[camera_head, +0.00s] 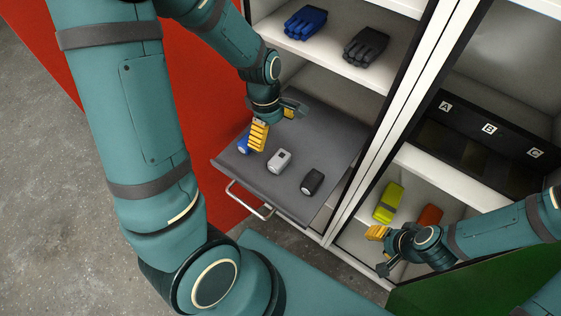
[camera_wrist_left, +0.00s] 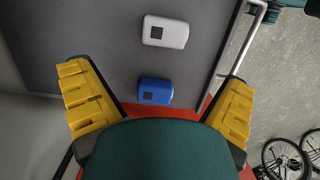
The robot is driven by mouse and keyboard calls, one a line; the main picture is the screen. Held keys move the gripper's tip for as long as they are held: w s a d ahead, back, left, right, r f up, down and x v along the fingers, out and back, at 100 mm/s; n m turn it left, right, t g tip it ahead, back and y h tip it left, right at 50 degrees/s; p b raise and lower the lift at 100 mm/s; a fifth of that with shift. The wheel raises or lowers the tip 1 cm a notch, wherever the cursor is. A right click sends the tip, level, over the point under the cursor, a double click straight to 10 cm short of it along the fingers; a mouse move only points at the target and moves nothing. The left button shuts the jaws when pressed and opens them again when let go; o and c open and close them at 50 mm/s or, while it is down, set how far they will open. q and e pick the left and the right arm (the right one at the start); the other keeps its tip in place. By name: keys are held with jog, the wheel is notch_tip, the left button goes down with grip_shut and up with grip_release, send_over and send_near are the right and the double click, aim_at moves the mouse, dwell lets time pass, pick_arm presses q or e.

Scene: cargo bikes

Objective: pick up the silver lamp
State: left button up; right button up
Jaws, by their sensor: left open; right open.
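The silver lamp (camera_head: 279,160) lies on the grey pulled-out drawer, between a blue lamp (camera_head: 243,143) and a black lamp (camera_head: 312,181). My left gripper (camera_head: 277,126) is open and empty above the drawer, behind the silver lamp and partly over the blue one. In the left wrist view, the silver lamp (camera_wrist_left: 165,31) is at the top and the blue lamp (camera_wrist_left: 155,91) lies between the yellow fingers. My right gripper (camera_head: 381,251) is open and empty in front of the right cabinet, near a yellow-green item (camera_head: 388,202).
The drawer (camera_head: 285,198) has a metal handle (camera_head: 247,203) at its front. Blue gloves (camera_head: 305,22) and black gloves (camera_head: 366,46) lie on the shelf above. The right cabinet holds an orange item (camera_head: 429,216) and a black unit (camera_head: 485,135) lettered A, B, C. A red panel (camera_head: 200,90) stands left.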

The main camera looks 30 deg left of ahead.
aim_at(278, 158)
pick_arm(q)
jog(key=f, duration=0.2)
jog(key=f+b, duration=0.1)
jog(key=f, duration=0.2)
jog(key=shift+d+f, duration=0.3)
jog(key=shift+d, duration=0.1)
jog(key=f, duration=0.1)
jog(key=f+b, duration=0.1)
jog(key=f, duration=0.1)
jog(key=d+f, duration=0.1)
jog(key=shift+s+d+f+b, duration=0.1)
jog(key=shift+s+f+b, duration=0.05)
jog(key=shift+s+b, duration=0.25)
jog(key=shift+d+f, duration=0.1)
jog(key=shift+f, duration=0.4)
jog(key=c, duration=1.2)
